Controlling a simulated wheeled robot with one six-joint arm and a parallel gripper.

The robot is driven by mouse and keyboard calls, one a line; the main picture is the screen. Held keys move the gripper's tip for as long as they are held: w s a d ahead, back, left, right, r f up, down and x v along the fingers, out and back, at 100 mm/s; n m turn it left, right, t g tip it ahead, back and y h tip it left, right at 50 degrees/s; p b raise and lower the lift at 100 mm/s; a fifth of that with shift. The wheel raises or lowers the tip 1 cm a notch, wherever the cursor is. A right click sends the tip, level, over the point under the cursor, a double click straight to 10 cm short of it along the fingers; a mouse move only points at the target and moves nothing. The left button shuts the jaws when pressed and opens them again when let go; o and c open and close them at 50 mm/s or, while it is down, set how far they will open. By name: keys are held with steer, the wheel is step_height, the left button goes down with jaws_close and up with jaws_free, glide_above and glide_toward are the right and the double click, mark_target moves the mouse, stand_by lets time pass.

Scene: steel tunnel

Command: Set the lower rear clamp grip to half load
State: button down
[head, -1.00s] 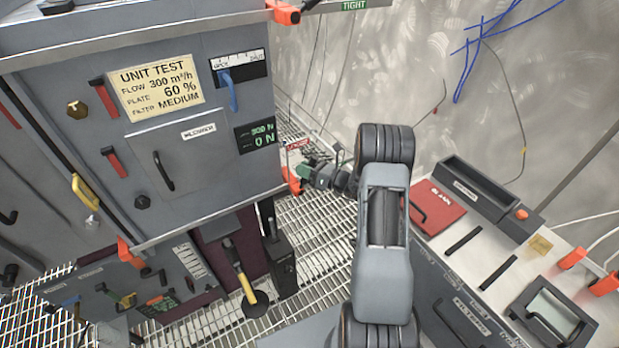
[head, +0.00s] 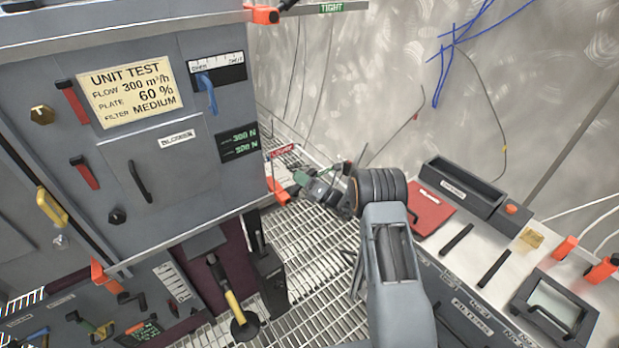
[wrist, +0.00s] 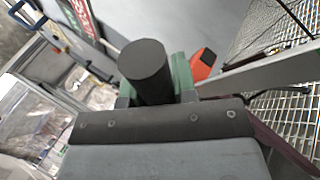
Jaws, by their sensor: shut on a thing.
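My gripper (head: 318,186) is at the right side of the grey cabinet, low down, beside the orange clamp part (head: 279,192). In the wrist view its green-edged jaws (wrist: 150,92) are shut on a thick black cylindrical grip (wrist: 145,62). An orange part (wrist: 203,65) shows just to the right of the grip. A small red tag (head: 285,151) is above the clamp. The two-line green display (head: 239,142) on the cabinet reads 300 N above and what looks like 320 N below. My arm and gripper partly hide the clamp in the head view.
The test card (head: 129,86) reads plate 60 %, filter medium. Another orange clamp end (head: 262,14) is at the cabinet top, near a green TIGHT tag (head: 331,7). A bench (head: 455,262) with a red plate (head: 430,207) stands right. Grating (head: 325,250) lies between.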

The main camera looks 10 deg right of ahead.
stand_by(0.4)
steer(key=c, duration=0.9)
jaws_free()
steer(key=v, duration=0.7)
steer(key=shift+d, duration=0.2)
steer(key=shift+s+f, duration=0.1)
steer(key=shift+s, duration=0.05)
